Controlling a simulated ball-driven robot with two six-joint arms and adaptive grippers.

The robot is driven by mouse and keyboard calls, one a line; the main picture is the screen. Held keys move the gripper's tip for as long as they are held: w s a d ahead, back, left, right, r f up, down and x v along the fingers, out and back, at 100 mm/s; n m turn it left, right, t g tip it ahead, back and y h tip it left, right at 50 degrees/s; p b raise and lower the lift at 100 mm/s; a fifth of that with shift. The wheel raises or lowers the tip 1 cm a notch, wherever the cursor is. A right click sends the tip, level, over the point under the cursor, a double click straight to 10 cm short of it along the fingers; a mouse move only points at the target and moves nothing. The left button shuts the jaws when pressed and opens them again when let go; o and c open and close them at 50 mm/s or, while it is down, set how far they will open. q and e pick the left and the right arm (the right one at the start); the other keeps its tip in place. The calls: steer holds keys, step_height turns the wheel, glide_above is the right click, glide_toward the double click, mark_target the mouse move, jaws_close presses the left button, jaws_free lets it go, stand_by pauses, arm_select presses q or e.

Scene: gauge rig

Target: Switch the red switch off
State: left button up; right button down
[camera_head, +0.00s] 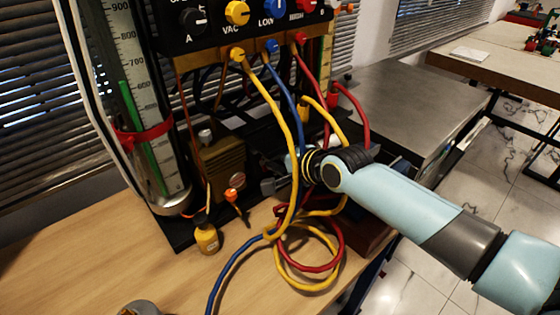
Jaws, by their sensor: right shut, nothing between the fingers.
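A red knob (306,5) is at the top right of the black panel (215,32), cut by the frame's top edge; I cannot tell its setting. A small orange-red tipped part (232,195) stands low at the front of the rig; I cannot tell whether it is a switch. My right gripper (272,176) is shut and empty, low in front of the rig, well below the red knob and just right of the orange-red tip. Cables partly hide it. My left gripper is not in view.
Yellow (270,110), blue and red cables hang from the panel and coil on the wooden table (110,255), crossing my right gripper. A glass tube (130,90) rises at left. The table's left front is mostly clear.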

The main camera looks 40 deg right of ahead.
steer(key=a+v, duration=0.1)
steer(key=v, duration=1.1)
steer(key=shift+d, duration=0.45)
steer(key=shift+w, duration=0.15)
steer(key=p, duration=0.2)
steer(key=s+r+g+p, duration=0.1)
steer(key=p, duration=0.1)
steer(key=shift+s+a+p, duration=0.2)
steer(key=shift+s+p, duration=0.1)
steer(key=shift+p, duration=0.1)
steer(key=d+x, duration=0.1)
steer(key=x, duration=1.2)
steer(key=shift+w+a+f+b, duration=0.25)
steer(key=shift+a+f+b, duration=0.05)
steer(key=shift+a+b, duration=0.15)
